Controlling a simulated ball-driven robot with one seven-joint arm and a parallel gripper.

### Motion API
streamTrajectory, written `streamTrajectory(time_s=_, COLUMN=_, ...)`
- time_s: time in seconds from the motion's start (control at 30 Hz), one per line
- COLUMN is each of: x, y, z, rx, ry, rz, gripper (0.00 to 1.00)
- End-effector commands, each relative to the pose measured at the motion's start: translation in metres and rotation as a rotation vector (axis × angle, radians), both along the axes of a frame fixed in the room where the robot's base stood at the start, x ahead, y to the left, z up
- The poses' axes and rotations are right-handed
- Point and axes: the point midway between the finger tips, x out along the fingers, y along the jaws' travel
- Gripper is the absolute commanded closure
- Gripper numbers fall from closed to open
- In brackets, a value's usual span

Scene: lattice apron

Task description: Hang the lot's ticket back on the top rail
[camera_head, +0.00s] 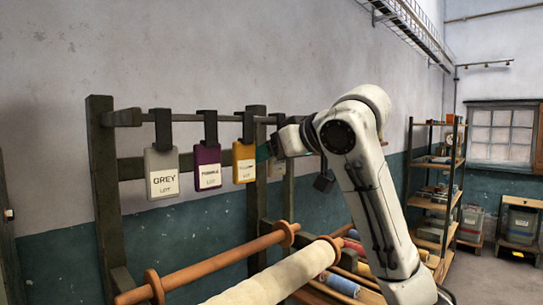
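The top rail (132,118) runs across a dark wooden frame. Three tickets hang from it by dark hooks: a grey one reading "GREY LOT" (161,172), a purple one (207,166) and a yellow one (244,161). Another dark hook shape (279,119) shows at the rail, right of the yellow ticket. My gripper (272,148) is just below it, close to the yellow ticket's right side. The fingers are too small and hidden to read.
Below the rail, a wooden roller (215,264) and a cream cloth roll (283,277) slant across the front. Several coloured rolls lie to their right, partly behind my arm. A shelf (437,201) and bins (521,224) stand at the far right. A wall is behind the frame.

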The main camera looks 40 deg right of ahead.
Motion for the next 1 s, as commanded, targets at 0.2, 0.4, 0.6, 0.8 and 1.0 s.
streamTrajectory(time_s=0.2, x=0.000, y=0.000, z=0.000, rx=0.000, ry=0.000, rz=0.000, gripper=0.17)
streamTrajectory(time_s=0.4, x=-0.006, y=0.000, z=0.002, rx=-0.001, ry=-0.001, rz=0.000, gripper=0.17)
streamTrajectory(time_s=0.6, x=-0.035, y=-0.002, z=0.014, rx=-0.002, ry=-0.005, rz=-0.001, gripper=0.17)
streamTrajectory(time_s=0.8, x=-0.071, y=-0.002, z=0.029, rx=-0.002, ry=-0.005, rz=0.000, gripper=0.17)
streamTrajectory(time_s=1.0, x=-0.093, y=-0.003, z=0.039, rx=-0.001, ry=-0.002, rz=-0.001, gripper=0.17)
